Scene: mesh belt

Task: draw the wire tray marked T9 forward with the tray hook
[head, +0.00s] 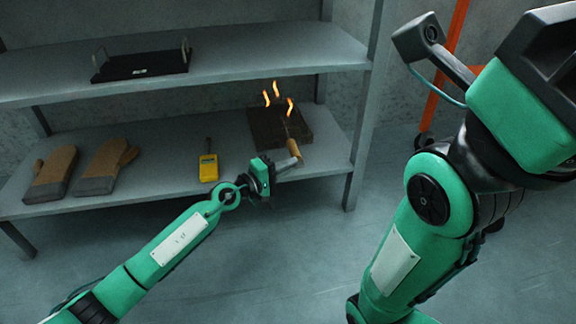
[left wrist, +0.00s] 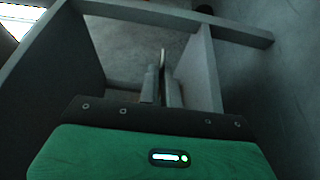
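A black tray (head: 140,68) with upright end handles lies on the upper shelf. Its pale label is too small to read, and I cannot make out a T9 mark. A tool with a brown handle (head: 294,148) and a thin shaft, possibly the tray hook, leans at the dark block on the lower shelf. My left gripper (head: 290,164) is at the shelf's front edge, by the handle's lower end. In the left wrist view its fingers (left wrist: 162,90) are close together with a narrow gap; whether they hold the handle is unclear. My right gripper's fingers do not show.
Flames (head: 277,92) rise from the dark block (head: 267,128) on the lower shelf. A yellow device (head: 208,167) and two brown mitts (head: 52,168) lie left of it. A shelf post (head: 362,130) stands at right, with an orange upright (head: 444,65) behind. The floor in front is clear.

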